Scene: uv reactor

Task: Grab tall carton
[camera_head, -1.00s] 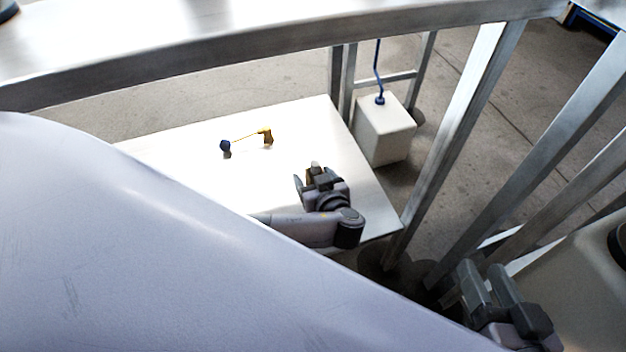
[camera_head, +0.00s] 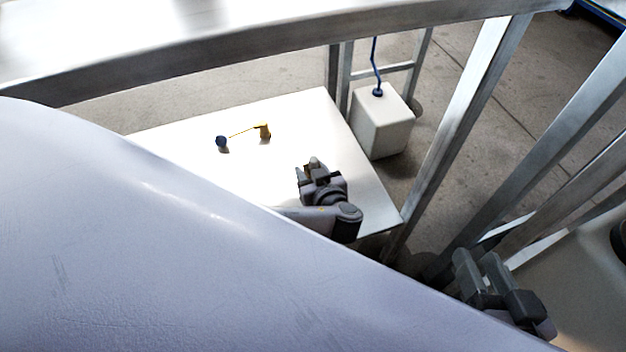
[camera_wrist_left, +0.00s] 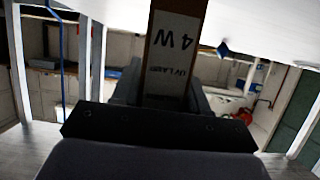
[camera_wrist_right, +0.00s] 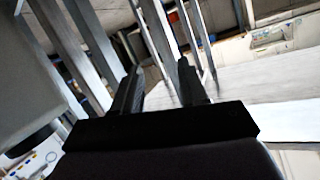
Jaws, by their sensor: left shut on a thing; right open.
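A tall carton (camera_wrist_left: 172,45) with a white label reading "4W" and "UV LAMP" fills the upper middle of the left wrist view, upside down there. My left gripper (camera_wrist_left: 168,88) is shut on it, with the carton between its fingers. In the head view my left gripper (camera_head: 312,168) is over the right part of the white table (camera_head: 190,165); only a small brown bit of the carton shows at its fingertips. My right gripper (camera_head: 476,256) is open and empty at the lower right, beside metal posts; it also shows in the right wrist view (camera_wrist_right: 160,75).
A blue knob (camera_head: 221,141) and a yellow-brown piece (camera_head: 264,131) are on the table. A white box (camera_head: 382,128) with a blue cable stands beyond its right edge. A metal rail (camera_head: 250,47) and posts (camera_head: 455,120) surround the area.

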